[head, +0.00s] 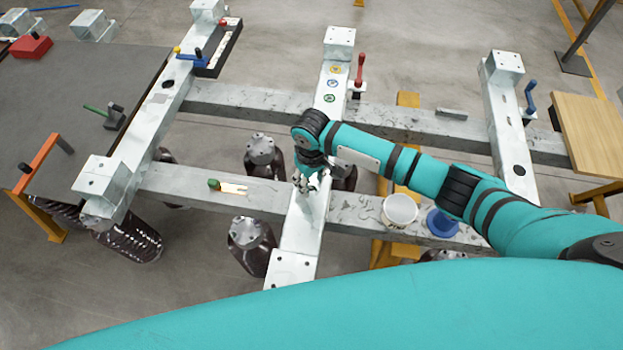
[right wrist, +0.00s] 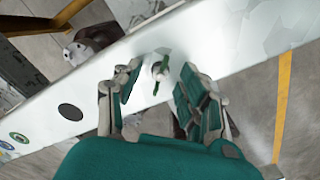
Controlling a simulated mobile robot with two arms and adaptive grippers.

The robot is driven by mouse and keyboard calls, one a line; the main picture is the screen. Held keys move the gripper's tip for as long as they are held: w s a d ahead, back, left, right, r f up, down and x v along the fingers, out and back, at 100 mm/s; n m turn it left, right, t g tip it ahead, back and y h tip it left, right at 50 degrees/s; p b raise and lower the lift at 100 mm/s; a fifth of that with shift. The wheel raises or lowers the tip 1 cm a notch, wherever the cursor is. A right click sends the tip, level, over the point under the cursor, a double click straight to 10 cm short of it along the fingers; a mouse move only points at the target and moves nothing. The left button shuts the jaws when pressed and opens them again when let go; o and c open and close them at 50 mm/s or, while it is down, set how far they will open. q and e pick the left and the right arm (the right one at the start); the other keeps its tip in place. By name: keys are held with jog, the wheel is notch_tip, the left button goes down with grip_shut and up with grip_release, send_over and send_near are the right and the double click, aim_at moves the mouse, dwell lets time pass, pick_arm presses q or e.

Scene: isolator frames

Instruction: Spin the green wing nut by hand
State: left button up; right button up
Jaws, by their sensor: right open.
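The green wing nut (right wrist: 157,76) stands on the white face of a frame beam (right wrist: 225,40) in the right wrist view. My right gripper (right wrist: 161,84) is open, with one finger on each side of the wing nut. Gaps show between the fingers and the nut, so it looks untouched. In the head view my right gripper (head: 311,182) is low over the middle white beam (head: 303,228). There the gripper hides the wing nut. My left gripper is not in view.
Round yellow, blue and green labels (head: 330,98) mark the beam beyond the gripper. A red-handled clamp (head: 359,70) stands beside them. A white bowl (head: 399,209) and a blue round object (head: 442,223) sit on the near crossbeam, below my right forearm. A green-handled tool (head: 228,187) lies to the left.

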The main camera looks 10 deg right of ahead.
jog(key=shift+c, duration=0.4)
grip_shut()
jog(key=shift+r+n, duration=0.1)
jog(key=shift+n, duration=0.2)
jog(key=shift+p, duration=0.4)
jog(key=n+p, duration=0.1)
jog(key=n, duration=0.2)
jog(key=shift+n, duration=0.4)
jog(key=n+p, duration=0.1)
jog(key=n, duration=0.4)
jog(key=shift+p, duration=0.35)
jog(key=n, duration=0.6)
